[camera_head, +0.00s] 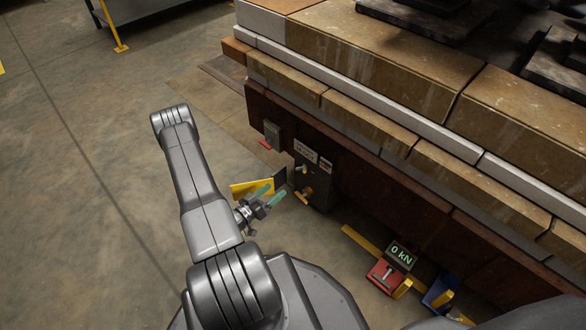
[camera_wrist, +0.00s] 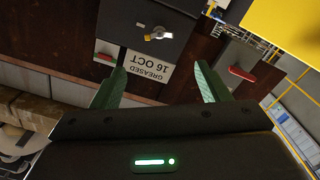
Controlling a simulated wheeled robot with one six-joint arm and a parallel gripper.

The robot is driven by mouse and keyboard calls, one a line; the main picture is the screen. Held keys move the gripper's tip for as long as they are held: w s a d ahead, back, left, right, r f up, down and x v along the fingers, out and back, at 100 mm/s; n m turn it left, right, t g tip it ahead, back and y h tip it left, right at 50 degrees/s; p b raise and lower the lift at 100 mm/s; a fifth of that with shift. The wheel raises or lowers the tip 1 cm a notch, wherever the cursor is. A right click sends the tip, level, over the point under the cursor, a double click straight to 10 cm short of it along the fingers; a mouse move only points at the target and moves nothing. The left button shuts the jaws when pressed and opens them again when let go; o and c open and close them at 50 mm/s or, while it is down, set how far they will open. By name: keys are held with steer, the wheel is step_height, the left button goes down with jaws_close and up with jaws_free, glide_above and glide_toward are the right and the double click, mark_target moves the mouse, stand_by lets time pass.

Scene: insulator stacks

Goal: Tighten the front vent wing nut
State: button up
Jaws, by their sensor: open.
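A dark box (camera_head: 322,182) is mounted low on the front of the stack base, with a white label and small metal fittings. One silver fitting with a yellow tip (camera_wrist: 157,33) sits near the "GREASED 16 OCT" label (camera_wrist: 148,68), which appears upside down in the wrist view. A brass-yellow fitting (camera_head: 306,194) is lower on the box in the head view. I cannot tell which fitting is the front vent wing nut. My gripper (camera_head: 275,191) is open and empty, with green fingers pointing at the box. In the wrist view its fingertips (camera_wrist: 162,60) are spread either side of the label.
A yellow plate (camera_head: 252,187) is behind my gripper. A small grey box (camera_head: 272,135) is on the base to the left. A red device reading "0 kN" (camera_head: 385,276) and a blue one (camera_head: 440,292) stand on the right.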

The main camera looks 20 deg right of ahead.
mark_target(299, 171)
steer(key=b+x, duration=0.3)
steer(key=x, duration=1)
steer(key=shift+w+d+r+b, duration=0.1)
steer(key=shift+d+b, duration=0.2)
steer(key=shift+b, duration=0.05)
steer(key=c, duration=1)
steer(key=shift+o, duration=0.2)
steer(key=m, duration=0.5)
steer(key=shift+m, duration=0.3)
steer(key=o, duration=1)
steer(key=shift+c, duration=0.2)
